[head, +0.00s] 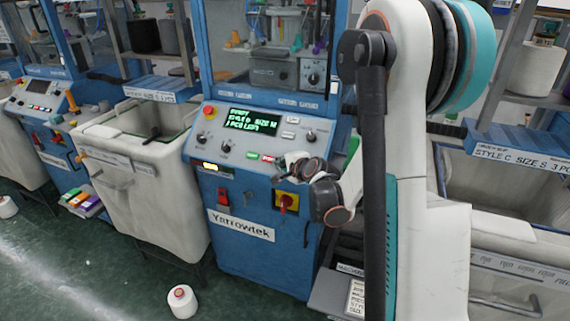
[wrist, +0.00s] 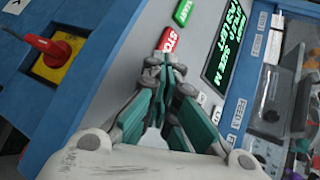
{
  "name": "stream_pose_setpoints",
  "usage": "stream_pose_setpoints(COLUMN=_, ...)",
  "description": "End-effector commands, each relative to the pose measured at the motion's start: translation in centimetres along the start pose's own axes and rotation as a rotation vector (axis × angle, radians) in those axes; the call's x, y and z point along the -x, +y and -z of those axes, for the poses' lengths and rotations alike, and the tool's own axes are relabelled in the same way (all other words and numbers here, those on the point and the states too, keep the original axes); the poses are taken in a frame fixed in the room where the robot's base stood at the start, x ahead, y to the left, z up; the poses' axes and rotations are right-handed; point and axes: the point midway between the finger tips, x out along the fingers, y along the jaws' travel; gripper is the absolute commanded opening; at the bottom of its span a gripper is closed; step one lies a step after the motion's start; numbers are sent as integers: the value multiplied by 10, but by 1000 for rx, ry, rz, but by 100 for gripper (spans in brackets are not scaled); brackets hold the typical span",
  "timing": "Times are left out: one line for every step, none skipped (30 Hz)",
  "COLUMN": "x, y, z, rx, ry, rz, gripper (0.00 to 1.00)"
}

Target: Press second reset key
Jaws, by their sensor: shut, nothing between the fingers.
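My gripper (head: 297,163) is shut and empty, just in front of the control panel of the nearest blue knitting machine. In the wrist view my gripper (wrist: 165,70) has its fingertips together beside the red STOP key (wrist: 168,40), with the green START key (wrist: 183,12) just beyond. Small white keys (wrist: 202,98) show beside the fingers, partly hidden; I cannot read which is a reset key. In the head view the green key (head: 252,156) and the red key (head: 269,158) sit below the lit display (head: 253,121). I cannot tell whether the fingertips touch the panel.
A red rotary switch (head: 287,201) on a yellow plate sits below my gripper. A red emergency button (head: 209,111) and black knobs are at the panel's left. A second blue machine (head: 45,100) stands at far left, beyond a fabric bin (head: 140,165). A yarn cone (head: 182,302) stands on the floor.

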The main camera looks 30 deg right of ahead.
Motion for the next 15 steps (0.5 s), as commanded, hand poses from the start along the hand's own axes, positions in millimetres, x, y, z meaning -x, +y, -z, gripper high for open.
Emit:
stream_pose_setpoints(x=0, y=0, z=0, rx=0, ry=0, rz=0, gripper=0)
stream_pose_setpoints(x=0, y=0, z=0, rx=0, ry=0, rz=0, gripper=0)
stream_pose_setpoints(x=0, y=0, z=0, rx=0, ry=0, rz=0, gripper=0)
stream_pose_setpoints(x=0, y=0, z=0, rx=0, ry=0, rz=0, gripper=0)
stream_pose_setpoints(x=0, y=0, z=0, rx=0, ry=0, rz=0, gripper=0)
stream_pose_setpoints(x=0, y=0, z=0, rx=0, ry=0, rz=0, gripper=0)
stream_pose_setpoints(x=0, y=0, z=0, rx=0, ry=0, rz=0, gripper=0)
stream_pose_setpoints(x=1, y=-1, z=0, rx=0, ry=0, rz=0, gripper=0)
stream_pose_setpoints(x=1, y=-2, z=-1, rx=0, ry=0, rz=0, gripper=0)
stream_pose_setpoints(x=2, y=-2, z=-1, rx=0, ry=0, rz=0, gripper=0)
stream_pose_setpoints(x=3, y=-3, z=-2, rx=0, ry=0, rz=0, gripper=0)
stream_pose_setpoints(x=4, y=-4, z=-3, rx=0, ry=0, rz=0, gripper=0)
stream_pose_setpoints(x=5, y=-5, z=-4, rx=0, ry=0, rz=0, gripper=0)
stream_pose_setpoints(x=6, y=-6, z=-4, rx=0, ry=0, rz=0, gripper=0)
stream_pose_setpoints(x=8, y=-7, z=-5, rx=0, ry=0, rz=0, gripper=0)
